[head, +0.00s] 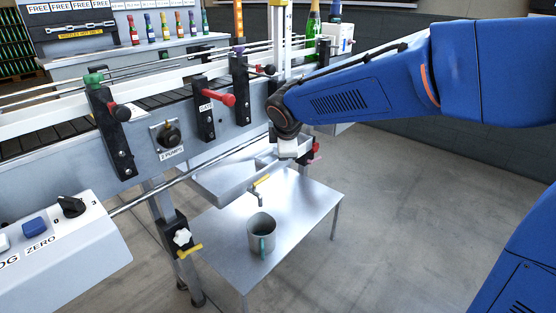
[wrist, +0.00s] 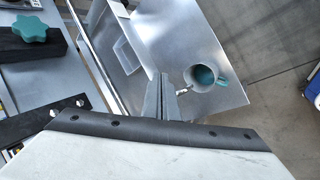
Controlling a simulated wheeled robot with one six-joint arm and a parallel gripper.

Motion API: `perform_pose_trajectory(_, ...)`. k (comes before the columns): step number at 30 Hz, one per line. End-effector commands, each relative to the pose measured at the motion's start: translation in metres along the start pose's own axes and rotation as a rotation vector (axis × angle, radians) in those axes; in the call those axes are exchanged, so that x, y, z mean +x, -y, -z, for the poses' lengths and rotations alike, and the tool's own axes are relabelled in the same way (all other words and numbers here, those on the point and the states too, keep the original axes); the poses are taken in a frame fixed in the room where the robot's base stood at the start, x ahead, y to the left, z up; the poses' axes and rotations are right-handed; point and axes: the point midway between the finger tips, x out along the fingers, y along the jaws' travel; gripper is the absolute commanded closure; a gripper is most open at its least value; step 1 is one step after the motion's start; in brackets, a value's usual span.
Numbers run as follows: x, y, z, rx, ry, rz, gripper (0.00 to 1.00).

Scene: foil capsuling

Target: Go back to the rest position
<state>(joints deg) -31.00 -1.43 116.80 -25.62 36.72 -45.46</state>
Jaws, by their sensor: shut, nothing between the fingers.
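My gripper shows in the wrist view (wrist: 162,95), its two fingers together with nothing between them. It points down over the metal table. In the head view my blue arm reaches in from the right, and the gripper end (head: 285,148) hangs beside the conveyor's front rail, above the back part of the low table. The fingertips are hard to make out there. A grey metal mug (head: 261,232) with a teal handle stands on the low table, below and apart from the gripper. The mug also shows in the wrist view (wrist: 199,78), right of the fingers.
The conveyor (head: 190,125) with red and green knobs runs along the left. A drip tray (head: 225,183) and a yellow-handled tap (head: 259,187) sit over the low metal table (head: 315,205). Green bottles (head: 312,32) stand at the back. Open floor lies to the right.

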Motion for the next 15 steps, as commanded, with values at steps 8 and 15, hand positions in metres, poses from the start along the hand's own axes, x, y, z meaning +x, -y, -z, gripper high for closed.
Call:
perform_pose_trajectory(8, -0.027, 0.015, -0.044, 0.146, 0.021, 0.013, 1.0)
perform_pose_trajectory(15, -0.072, 0.065, -0.123, 0.481, 0.064, 0.044, 1.0)
